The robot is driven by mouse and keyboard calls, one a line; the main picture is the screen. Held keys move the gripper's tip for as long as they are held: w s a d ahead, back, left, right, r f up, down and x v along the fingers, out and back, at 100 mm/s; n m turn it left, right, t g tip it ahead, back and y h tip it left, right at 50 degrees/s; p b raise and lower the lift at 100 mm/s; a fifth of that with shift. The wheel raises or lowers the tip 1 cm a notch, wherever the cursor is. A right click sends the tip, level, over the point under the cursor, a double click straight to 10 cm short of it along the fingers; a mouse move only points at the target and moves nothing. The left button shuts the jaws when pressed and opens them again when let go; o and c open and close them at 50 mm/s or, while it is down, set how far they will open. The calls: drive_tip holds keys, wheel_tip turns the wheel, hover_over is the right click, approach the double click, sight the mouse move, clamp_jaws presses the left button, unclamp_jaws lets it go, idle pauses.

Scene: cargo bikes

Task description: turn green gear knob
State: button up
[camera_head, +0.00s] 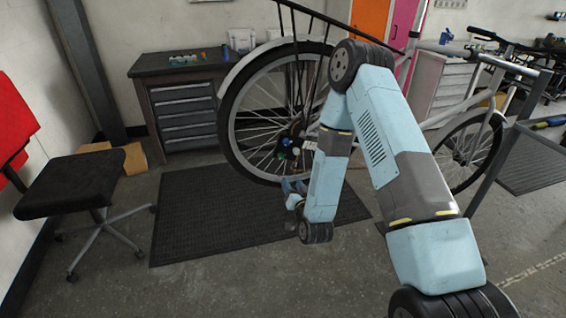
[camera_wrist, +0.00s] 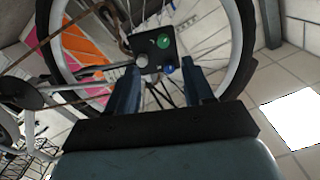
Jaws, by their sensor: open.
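The green gear knob (camera_wrist: 163,41) is a small round disc on a dark box (camera_wrist: 152,50) at the bicycle's rear wheel hub. In the wrist view it lies beyond and slightly above the fingertips, roughly between their lines. A pale grey knob (camera_wrist: 142,60) and a blue knob (camera_wrist: 168,69) sit on the same box, nearer the fingers. In the head view the green knob (camera_head: 286,141) is small, beside the wheel's centre. My gripper (camera_wrist: 160,67) is open and empty, its two blue fingers apart. In the head view my gripper (camera_head: 293,186) is below the hub, apart from the knobs.
The white bicycle's rear wheel (camera_head: 226,125) and spokes surround the knob box. A black stool (camera_head: 80,185) stands at left, a drawer cabinet (camera_head: 183,110) behind. A dark mat (camera_head: 205,220) lies on the floor, with free room above it left of my arm.

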sight(282, 158)
drive_tip(key=w+a+n, duration=0.1)
drive_tip(key=w, duration=0.3)
drive_tip(key=w+a+n, duration=0.1)
drive_tip(key=w, duration=0.4)
drive_tip(key=w+a+r, duration=0.1)
drive_tip(key=w, duration=0.3)
drive_tip(key=shift+w+a+n, duration=0.35)
drive_tip(key=shift+n, duration=0.05)
drive_tip(key=shift+c, duration=0.2)
clamp_jaws()
